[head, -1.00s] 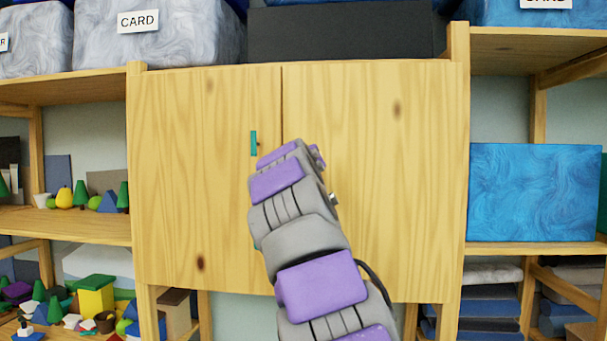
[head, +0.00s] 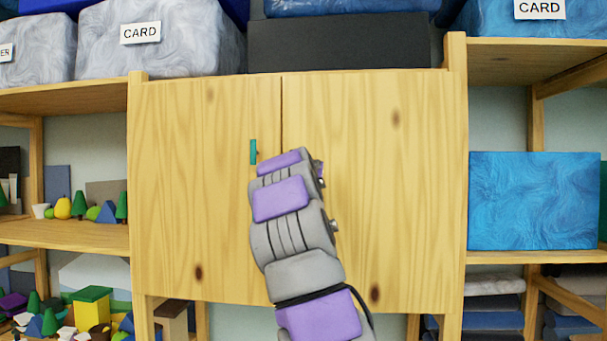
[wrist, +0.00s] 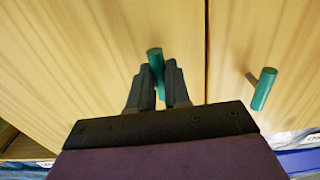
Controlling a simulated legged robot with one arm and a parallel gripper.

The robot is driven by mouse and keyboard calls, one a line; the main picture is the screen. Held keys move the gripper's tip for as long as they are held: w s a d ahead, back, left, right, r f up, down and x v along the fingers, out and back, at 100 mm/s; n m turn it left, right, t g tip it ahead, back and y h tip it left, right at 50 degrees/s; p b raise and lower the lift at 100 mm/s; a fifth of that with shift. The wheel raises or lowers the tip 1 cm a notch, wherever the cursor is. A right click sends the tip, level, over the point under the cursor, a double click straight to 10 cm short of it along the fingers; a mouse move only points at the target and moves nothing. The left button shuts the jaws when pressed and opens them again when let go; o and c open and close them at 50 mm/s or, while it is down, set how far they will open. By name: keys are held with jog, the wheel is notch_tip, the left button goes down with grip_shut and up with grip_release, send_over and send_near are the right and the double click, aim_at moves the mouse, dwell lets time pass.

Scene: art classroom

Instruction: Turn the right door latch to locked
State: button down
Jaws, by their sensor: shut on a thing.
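The wooden cabinet has a left door (head: 205,220) and a right door (head: 400,200). In the wrist view, my gripper (wrist: 159,82) is shut on a green bar latch (wrist: 154,55), whose end shows between the fingers. This is the right door latch; the wrist view appears upside down compared with the head view. The bar looks near upright there, slightly tilted. The left door latch, a teal bar (head: 253,152), stands upright beside the seam and also shows in the wrist view (wrist: 263,90). In the head view my arm hides the right latch and my fingertips.
A black box (head: 340,42) and a grey marbled box (head: 170,40) sit on top of the cabinet. Open shelves with small models (head: 80,209) stand at left. A blue box (head: 533,200) is on the right shelf. The door fronts are otherwise clear.

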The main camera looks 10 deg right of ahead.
jog(key=c, duration=1.8)
grip_release()
jog(key=m+p, duration=0.1)
jog(key=m, duration=0.4)
jog(key=shift+w, duration=0.2)
jog(key=shift+c, duration=0.2)
jog(key=shift+o, duration=0.8)
jog(key=shift+m+p, duration=0.3)
jog(key=shift+m, duration=0.7)
jog(key=shift+o, duration=1)
jog(key=shift+m+p, duration=0.3)
jog(key=shift+m, duration=0.5)
jog(key=shift+o, duration=0.2)
jog(key=o, duration=0.9)
jog(key=shift+w+f, duration=0.1)
jog(key=shift+c, duration=0.2)
jog(key=shift+a, duration=0.15)
jog(key=b+v, duration=0.5)
jog(key=v, duration=1.2)
